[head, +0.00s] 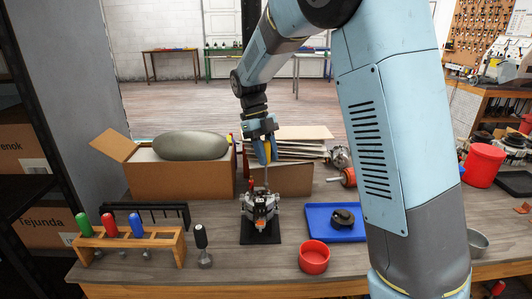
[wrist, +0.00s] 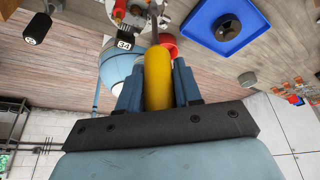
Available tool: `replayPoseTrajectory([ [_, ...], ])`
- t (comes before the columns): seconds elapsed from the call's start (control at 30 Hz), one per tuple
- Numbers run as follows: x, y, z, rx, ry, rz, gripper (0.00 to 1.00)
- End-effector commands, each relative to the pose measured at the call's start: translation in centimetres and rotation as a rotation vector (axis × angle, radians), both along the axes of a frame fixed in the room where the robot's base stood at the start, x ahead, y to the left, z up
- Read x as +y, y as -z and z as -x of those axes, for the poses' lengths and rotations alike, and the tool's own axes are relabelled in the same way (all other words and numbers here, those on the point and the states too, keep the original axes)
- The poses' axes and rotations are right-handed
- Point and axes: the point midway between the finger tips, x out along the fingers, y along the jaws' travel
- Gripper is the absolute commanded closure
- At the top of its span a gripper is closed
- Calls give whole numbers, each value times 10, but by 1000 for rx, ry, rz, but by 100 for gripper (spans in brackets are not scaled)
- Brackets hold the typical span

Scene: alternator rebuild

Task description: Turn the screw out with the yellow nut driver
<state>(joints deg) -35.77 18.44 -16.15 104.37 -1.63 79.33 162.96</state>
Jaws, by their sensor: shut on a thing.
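My gripper (head: 262,151) is shut on the yellow nut driver (head: 267,152). In the wrist view the driver's yellow handle (wrist: 158,80) sits between my two blue fingers, with its shaft running away toward the work. In the head view the driver stands about upright, its thin shaft reaching down to the metal alternator (head: 260,204). The alternator stands on a black base plate (head: 262,236) on the bench. The screw is hidden or too small to make out, and I cannot tell whether the driver tip sits on it.
A wooden rack (head: 168,241) holds green, red and blue drivers at left; a black-handled tool (head: 202,244) stands beside it. A blue tray (head: 318,232) with a dark round part and a red bowl (head: 313,258) are at right. Cardboard boxes (head: 165,180) stand behind.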

Motion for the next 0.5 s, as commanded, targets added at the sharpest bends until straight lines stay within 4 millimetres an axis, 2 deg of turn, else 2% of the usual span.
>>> replayPoseTrajectory([
  [0.4, 0, 3, 0, 0, -2, 0, 95],
  [0.5, 0, 3, 0, 0, -56, 0, 95],
])
